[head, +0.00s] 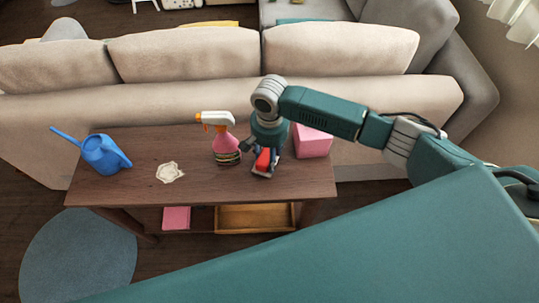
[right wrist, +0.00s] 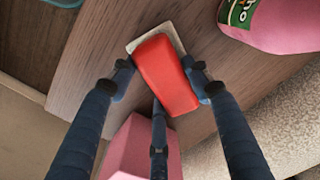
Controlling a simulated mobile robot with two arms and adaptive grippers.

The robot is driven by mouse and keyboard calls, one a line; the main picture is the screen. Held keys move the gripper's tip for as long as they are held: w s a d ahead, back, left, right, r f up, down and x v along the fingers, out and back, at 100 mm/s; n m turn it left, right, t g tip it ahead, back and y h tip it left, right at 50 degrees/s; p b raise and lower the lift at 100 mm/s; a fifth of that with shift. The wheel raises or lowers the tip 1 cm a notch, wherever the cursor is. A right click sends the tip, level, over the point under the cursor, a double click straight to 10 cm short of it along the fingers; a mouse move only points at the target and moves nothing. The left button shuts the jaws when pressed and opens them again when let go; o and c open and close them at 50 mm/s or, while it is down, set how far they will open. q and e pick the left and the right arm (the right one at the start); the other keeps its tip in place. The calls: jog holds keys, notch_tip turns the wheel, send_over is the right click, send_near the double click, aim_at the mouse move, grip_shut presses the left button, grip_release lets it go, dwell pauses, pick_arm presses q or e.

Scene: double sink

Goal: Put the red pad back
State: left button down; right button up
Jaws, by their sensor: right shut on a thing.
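The red pad (right wrist: 165,76) is a rounded block with a pale grey edge or base showing behind it. My right gripper (right wrist: 162,82) is shut on it, with fingers on both sides. In the head view, my right gripper (head: 263,168) points down at the wooden table with the red pad (head: 264,158) between its fingers. The pad is low over the tabletop or on it; I cannot tell which. The arm and fingers hide part of it. My left gripper is not in view.
The wooden table (head: 150,195) bears a blue watering can (head: 103,155), a crumpled cream cloth (head: 170,173), a pink spray bottle (head: 226,147) and a pink box (head: 313,142). On the lower shelf are a pink item (head: 177,217) and a wooden tray (head: 255,226). A sofa (head: 185,62) stands behind.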

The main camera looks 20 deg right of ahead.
jog(key=o, duration=1)
jog(key=shift+f, duration=0.15)
notch_tip(320, 180, up, 12)
jog(key=shift+r, duration=0.2)
jog(key=shift+f, duration=0.1)
